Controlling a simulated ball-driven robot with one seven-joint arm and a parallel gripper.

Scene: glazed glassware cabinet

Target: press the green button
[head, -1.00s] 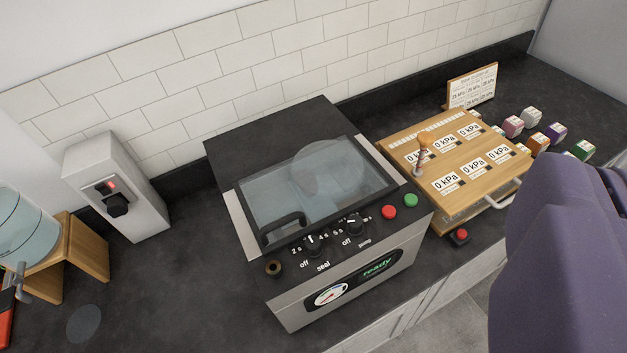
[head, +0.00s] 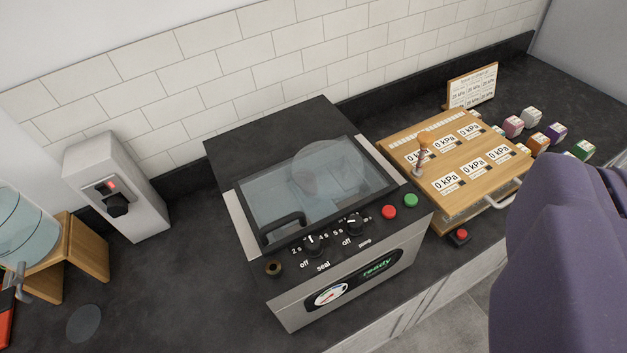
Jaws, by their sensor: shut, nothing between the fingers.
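The green button (head: 411,200) is a round cap on the front right corner of a sealing machine (head: 286,311). It sits just right of a red button (head: 389,212). Nothing touches the green button, and it is in plain sight. The machine's clear lid (head: 270,203) is down, and its front display (head: 377,266) reads "ready" in green. Two black knobs, marked seal (head: 311,244) and pump (head: 353,223), are on the panel. My gripper is not in view; only a purple part of my arm shows at the lower right.
A wooden board with several "0 kPa" labels (head: 446,184) stands right of the machine, with a small red-topped switch (head: 460,236) before it. A grey box (head: 136,207) and a wooden stand (head: 91,249) are left.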

